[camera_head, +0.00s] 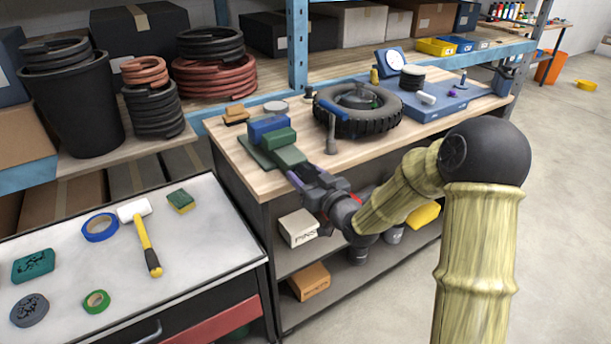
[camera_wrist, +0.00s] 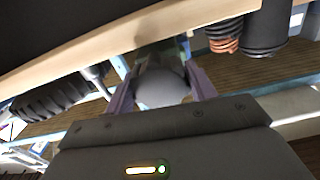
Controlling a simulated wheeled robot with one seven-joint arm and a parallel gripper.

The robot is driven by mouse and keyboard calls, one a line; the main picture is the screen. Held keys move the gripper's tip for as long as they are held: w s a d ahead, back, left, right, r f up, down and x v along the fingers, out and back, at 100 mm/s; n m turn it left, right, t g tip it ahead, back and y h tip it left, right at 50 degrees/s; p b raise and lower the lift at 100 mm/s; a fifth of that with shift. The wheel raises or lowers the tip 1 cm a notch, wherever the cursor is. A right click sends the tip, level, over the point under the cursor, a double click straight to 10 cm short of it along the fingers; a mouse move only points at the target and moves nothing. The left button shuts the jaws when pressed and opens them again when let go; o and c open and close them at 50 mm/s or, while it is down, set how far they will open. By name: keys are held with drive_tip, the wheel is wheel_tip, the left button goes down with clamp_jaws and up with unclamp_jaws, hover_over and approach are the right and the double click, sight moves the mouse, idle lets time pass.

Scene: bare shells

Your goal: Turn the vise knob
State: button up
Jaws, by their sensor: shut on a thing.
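The vise, blue and green (camera_head: 270,137), stands on the wooden workbench near its front left edge. My gripper (camera_head: 303,172) is at the vise's near end, at the bench's front edge. In the wrist view the rounded grey vise knob (camera_wrist: 162,88) sits between the two purple fingers of my gripper (camera_wrist: 161,90), which are shut on it. In the head view the knob is hidden by my gripper. The knob's turn angle cannot be told.
A black tire (camera_head: 358,122) lies on the workbench (camera_head: 333,165) right of the vise, with a small grey post (camera_head: 331,135) close by. A blue plate (camera_head: 440,106) is farther right. At left, a white-topped cabinet (camera_head: 190,235) carries a hammer (camera_head: 148,245) and tape rolls.

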drive_tip(key=m+p, duration=0.1)
drive_tip(key=m, duration=0.3)
drive_tip(key=shift+m, duration=0.4)
drive_tip(key=m+p, duration=0.2)
drive_tip(key=m, duration=0.2)
drive_tip(key=shift+m, duration=0.3)
drive_tip(key=m+p, duration=0.2)
drive_tip(key=m, duration=0.3)
drive_tip(key=shift+s+f+m+p, duration=0.15)
drive_tip(key=shift+m+p, duration=0.8)
drive_tip(key=shift+m, duration=1.25)
drive_tip(key=o, duration=1)
